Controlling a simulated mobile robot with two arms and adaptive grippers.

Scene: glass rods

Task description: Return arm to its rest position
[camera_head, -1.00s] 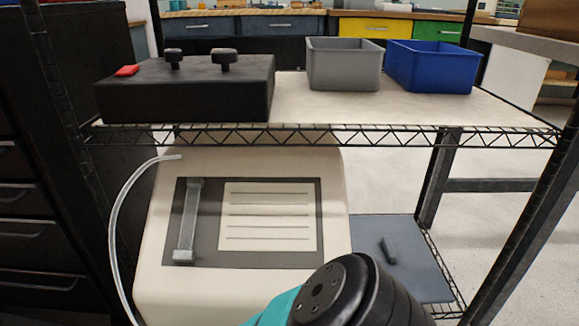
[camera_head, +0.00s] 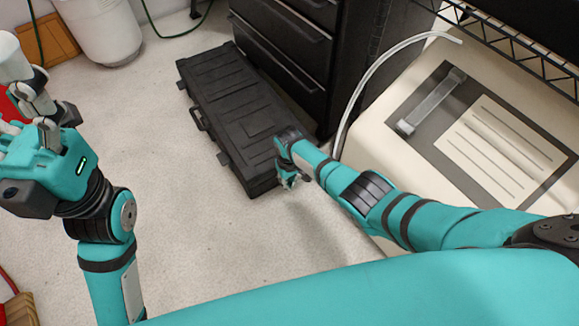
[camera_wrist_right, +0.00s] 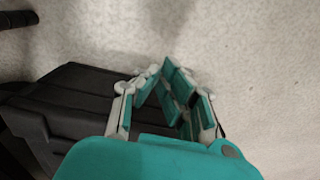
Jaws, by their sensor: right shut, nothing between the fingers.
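My right arm comes in from the right in the head view, with its gripper (camera_head: 290,182) small and low beside the black case. In the right wrist view my right gripper (camera_wrist_right: 158,70) has its fingers meeting at the tips, shut with nothing between them, over the pale floor. My left gripper (camera_head: 42,110) is raised at the left edge of the head view. A white cup-like object (camera_head: 12,60) shows right by its fingers; I cannot tell whether it is held or behind them.
The black case (camera_head: 225,110) lies on the floor beside the black drawer cabinet (camera_head: 285,50). A beige machine (camera_head: 400,160) with a clear tube stands at right under a wire shelf (camera_head: 520,50). Pale floor (camera_head: 190,220) is free between my arms.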

